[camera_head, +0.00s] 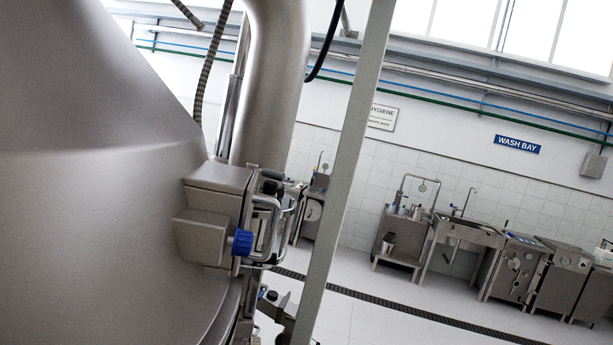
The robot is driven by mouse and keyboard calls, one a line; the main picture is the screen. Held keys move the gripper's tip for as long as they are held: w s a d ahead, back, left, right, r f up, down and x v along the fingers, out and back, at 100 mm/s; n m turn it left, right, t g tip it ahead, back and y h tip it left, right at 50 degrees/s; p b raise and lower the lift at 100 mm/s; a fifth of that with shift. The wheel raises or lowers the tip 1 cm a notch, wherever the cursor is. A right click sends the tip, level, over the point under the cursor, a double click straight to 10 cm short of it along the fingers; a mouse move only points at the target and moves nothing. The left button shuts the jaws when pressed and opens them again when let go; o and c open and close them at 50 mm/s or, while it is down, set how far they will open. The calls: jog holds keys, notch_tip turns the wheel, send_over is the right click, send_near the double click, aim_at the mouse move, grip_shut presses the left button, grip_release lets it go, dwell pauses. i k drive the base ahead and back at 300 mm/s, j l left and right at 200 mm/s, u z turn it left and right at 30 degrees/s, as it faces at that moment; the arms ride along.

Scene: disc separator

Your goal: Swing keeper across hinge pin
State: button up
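The separator's large steel cone and bowl (95,185) fill the left of the view. A boxy steel hinge housing (214,215) sits on its right side. A ribbed blue knob (243,243) projects from the housing's lower front. Bent steel bars and a bracket (287,225) stand just right of the knob, with a dark cap above them. A lever-like steel part with a dark knob (273,296) shows lower down. I cannot tell which part is the keeper, and I cannot make out the hinge pin. My gripper is not in view.
A slanted grey post (345,170) stands close to the housing's right. A thick steel pipe (275,70) rises behind it. Steel sinks (466,232) and cabinets (516,268) line the tiled wall. A floor drain (400,317) crosses the open white floor.

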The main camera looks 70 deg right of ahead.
aim_at(267, 172)
jog(key=z, duration=1.55)
jog(key=i+l+u, duration=0.2)
jog(key=i+l, duration=0.15)
jog(key=l, duration=0.25)
jog(key=i+l+u, duration=0.1)
jog(key=l, duration=0.2)
jog(key=i+l+u, duration=0.1)
jog(key=l, duration=0.25)
jog(key=i+l, duration=0.2)
jog(key=l, duration=0.15)
jog(key=i+l+u, duration=0.2)
jog(key=i+l, duration=0.3)
jog(key=i, duration=0.15)
